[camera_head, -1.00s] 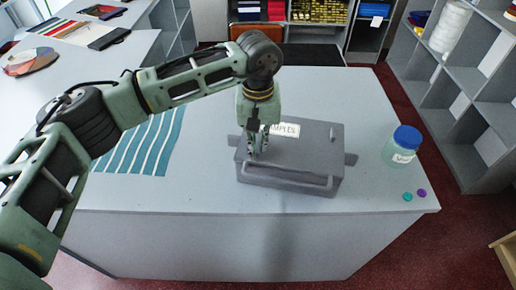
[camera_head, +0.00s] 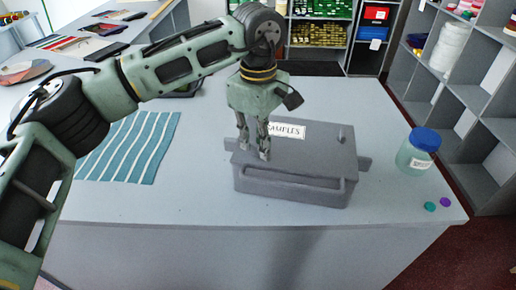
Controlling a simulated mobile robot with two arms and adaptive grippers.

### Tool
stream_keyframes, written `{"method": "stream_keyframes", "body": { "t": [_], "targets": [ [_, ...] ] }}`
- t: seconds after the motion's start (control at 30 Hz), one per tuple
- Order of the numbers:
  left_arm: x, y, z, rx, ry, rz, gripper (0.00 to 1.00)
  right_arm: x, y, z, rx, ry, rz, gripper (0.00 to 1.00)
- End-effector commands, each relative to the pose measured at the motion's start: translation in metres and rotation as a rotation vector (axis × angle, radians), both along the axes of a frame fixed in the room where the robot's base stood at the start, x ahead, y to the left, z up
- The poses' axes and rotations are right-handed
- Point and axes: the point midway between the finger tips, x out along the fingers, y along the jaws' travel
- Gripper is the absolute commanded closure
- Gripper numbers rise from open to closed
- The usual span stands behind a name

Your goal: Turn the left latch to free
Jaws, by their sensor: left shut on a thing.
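A grey box (camera_head: 290,190) with a "SAMPLES" label (camera_head: 286,131) and a front handle bar sits on the counter. My left gripper (camera_head: 253,153) points down at the left part of the box's lid. Its fingers are shut on the left latch, which is mostly hidden between the fingertips, so its angle cannot be read. My right gripper is not in view.
A jar with a blue lid (camera_head: 417,154) stands right of the box, with a teal button (camera_head: 430,206) and a purple button (camera_head: 445,202) near it. A blue striped swatch (camera_head: 130,148) lies at left. The counter (camera_head: 190,195) is clear in front.

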Motion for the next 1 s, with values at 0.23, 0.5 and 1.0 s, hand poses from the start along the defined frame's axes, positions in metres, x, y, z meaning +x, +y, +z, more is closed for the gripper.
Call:
{"method": "stream_keyframes", "body": {
  "t": [0.23,0.5,1.0],
  "targets": [
    [0.000,-0.001,-0.001,-0.002,-0.002,0.202,1.00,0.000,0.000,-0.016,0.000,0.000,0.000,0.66],
    [0.000,-0.001,0.000,-0.001,-0.001,0.350,1.00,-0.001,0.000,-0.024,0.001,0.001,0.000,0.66],
    [0.000,-0.001,0.001,-0.002,0.001,0.423,1.00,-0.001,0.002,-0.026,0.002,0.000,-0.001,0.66]
  ]
}}
